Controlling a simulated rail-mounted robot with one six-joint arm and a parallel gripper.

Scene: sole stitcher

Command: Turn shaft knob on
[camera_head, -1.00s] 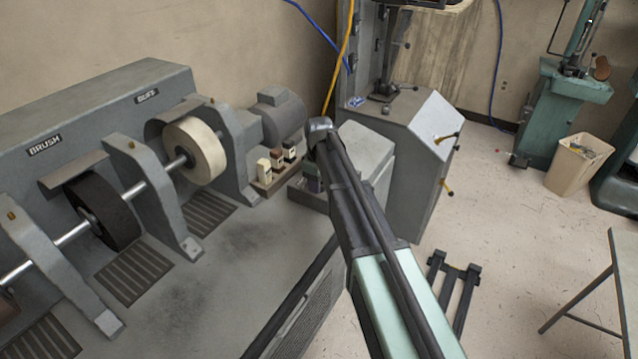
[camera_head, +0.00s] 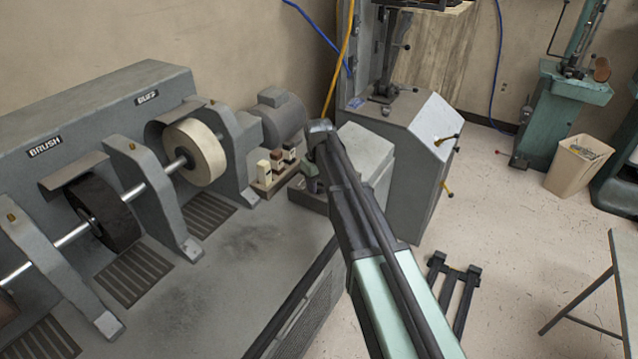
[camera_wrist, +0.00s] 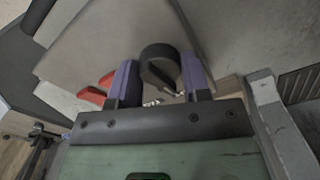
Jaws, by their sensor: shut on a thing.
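The dark round shaft knob (camera_wrist: 158,58) stands out from a grey panel (camera_wrist: 95,42) in the wrist view, with a bar-like grip across it. My gripper (camera_wrist: 160,78) has its two purple fingers on either side of the knob and is shut on it. The fingertips and the contact are partly hidden. In the head view my gripper (camera_head: 309,172) is mostly hidden behind my arm, near the right end of the grey machine, and the knob cannot be seen there.
Two red parts (camera_wrist: 92,96) sit left of the fingers in the wrist view. In the head view, the buffing wheel (camera_head: 194,152), black brush wheel (camera_head: 103,212) and motor (camera_head: 278,115) are to the left. Small blocks (camera_head: 276,165) stand close to my gripper. A grey cabinet (camera_head: 412,150) stands behind.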

